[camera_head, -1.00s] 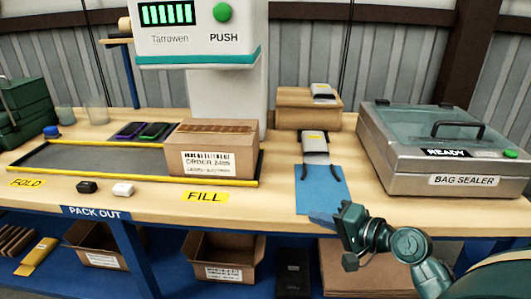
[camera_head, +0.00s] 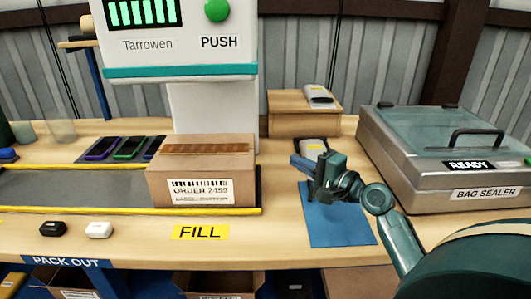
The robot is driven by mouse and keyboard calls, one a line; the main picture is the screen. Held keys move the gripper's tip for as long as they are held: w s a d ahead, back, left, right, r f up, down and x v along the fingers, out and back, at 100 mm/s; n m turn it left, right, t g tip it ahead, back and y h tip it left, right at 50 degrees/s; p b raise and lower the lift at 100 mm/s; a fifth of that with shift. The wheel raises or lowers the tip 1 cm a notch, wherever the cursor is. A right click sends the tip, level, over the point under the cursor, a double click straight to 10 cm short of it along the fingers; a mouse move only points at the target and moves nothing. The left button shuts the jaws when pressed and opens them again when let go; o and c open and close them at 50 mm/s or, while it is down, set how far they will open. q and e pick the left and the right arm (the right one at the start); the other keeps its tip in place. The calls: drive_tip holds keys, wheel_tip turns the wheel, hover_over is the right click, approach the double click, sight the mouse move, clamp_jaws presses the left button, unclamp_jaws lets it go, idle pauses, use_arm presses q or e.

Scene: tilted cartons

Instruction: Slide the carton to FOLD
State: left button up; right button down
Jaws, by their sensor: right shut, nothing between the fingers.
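The carton (camera_head: 203,170) is a closed brown box with tape along its top and an ORDER label on its front. It sits at the right end of the dark slide track (camera_head: 70,188), behind the yellow FILL label (camera_head: 200,232). The FOLD label is out of view. My right gripper (camera_head: 305,165) is shut and empty, above the blue mat (camera_head: 340,218), to the right of the carton and apart from it. My left gripper is not in view.
A yellow rail (camera_head: 100,209) runs along the track's front edge. Several phones (camera_head: 130,147) lie behind the track. A black case (camera_head: 53,229) and a white case (camera_head: 99,230) lie in front. The bag sealer (camera_head: 445,165) stands at right. A machine (camera_head: 180,72) rises behind the carton.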

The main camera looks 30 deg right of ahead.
drive_tip(key=w+a+p, duration=0.1)
drive_tip(key=w+a, duration=0.3)
drive_tip(key=w, duration=0.3)
drive_tip(key=shift+w+a, duration=0.2)
drive_tip(key=shift+a, duration=0.15)
